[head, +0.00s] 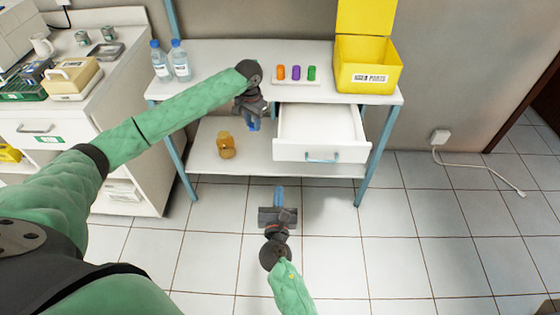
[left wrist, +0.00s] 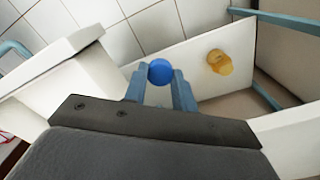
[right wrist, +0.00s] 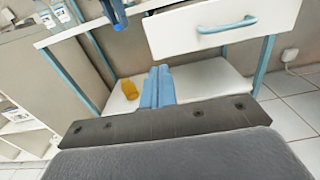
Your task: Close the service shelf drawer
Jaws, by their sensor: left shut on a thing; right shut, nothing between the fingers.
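The white service shelf drawer (head: 285,122) is pulled out under the table's right side and looks empty inside. Its front panel has a blue handle (head: 322,159). In the right wrist view the drawer front (right wrist: 180,35) is at the upper right, and its handle (right wrist: 228,25) shows too. My left gripper (head: 253,124) is just left of the drawer, pointing down. It is shut on a small blue round-ended thing (left wrist: 160,71). My right gripper (head: 279,194) is shut and empty, in front of the table, apart from the drawer; its fingers show in the right wrist view (right wrist: 157,85).
An amber bottle (head: 226,145) stands on the lower shelf (head: 275,168). The tabletop holds two clear bottles (head: 180,61), a white holder (head: 296,83) with orange, purple and green pieces, and an open yellow box (head: 366,64). A counter (head: 140,120) stands left. Floor in front is clear.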

